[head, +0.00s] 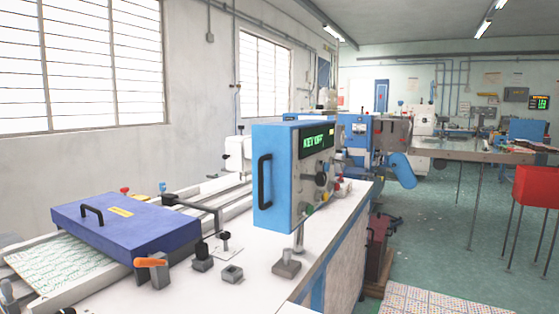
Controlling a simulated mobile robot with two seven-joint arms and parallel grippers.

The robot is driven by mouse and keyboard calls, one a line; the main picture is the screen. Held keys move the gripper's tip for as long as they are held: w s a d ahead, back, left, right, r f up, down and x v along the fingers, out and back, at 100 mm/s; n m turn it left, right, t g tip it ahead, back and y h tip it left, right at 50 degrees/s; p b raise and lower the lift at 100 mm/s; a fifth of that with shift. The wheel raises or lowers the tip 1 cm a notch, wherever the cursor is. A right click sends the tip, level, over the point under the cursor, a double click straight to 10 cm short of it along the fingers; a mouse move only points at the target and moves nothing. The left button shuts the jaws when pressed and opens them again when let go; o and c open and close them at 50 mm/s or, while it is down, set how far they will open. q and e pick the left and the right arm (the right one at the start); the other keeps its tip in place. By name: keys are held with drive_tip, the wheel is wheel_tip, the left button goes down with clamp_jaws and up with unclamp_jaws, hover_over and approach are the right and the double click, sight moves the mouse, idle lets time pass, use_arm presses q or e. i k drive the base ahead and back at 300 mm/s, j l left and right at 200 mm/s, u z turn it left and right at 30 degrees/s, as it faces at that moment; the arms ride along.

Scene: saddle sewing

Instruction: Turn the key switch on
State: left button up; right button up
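The face with the display is seen at a slant and carries several small knobs and buttons. A dark round knob (321,180) sits near the middle of this face. I cannot tell which of these controls is the key switch. A black handle (264,182) is on the box's left side. Neither of my grippers is in view.
The white table (215,292) holds a dark blue cover (125,230) with a black handle, an orange-handled lever (151,263) and small grey blocks. A red box on legs (537,187) stands at right. Green floor (430,255) is open between the table and the red box.

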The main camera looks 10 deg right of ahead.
sight(348, 162)
drive_tip(key=i+l+u, duration=0.2)
drive_tip(key=l+u, duration=0.15)
drive_tip(key=l, duration=0.3)
drive_tip(key=i+l+u, duration=0.15)
drive_tip(key=l+u, duration=0.15)
drive_tip(key=l, duration=0.4)
drive_tip(key=l+u, duration=0.35)
drive_tip(key=l, duration=0.35)
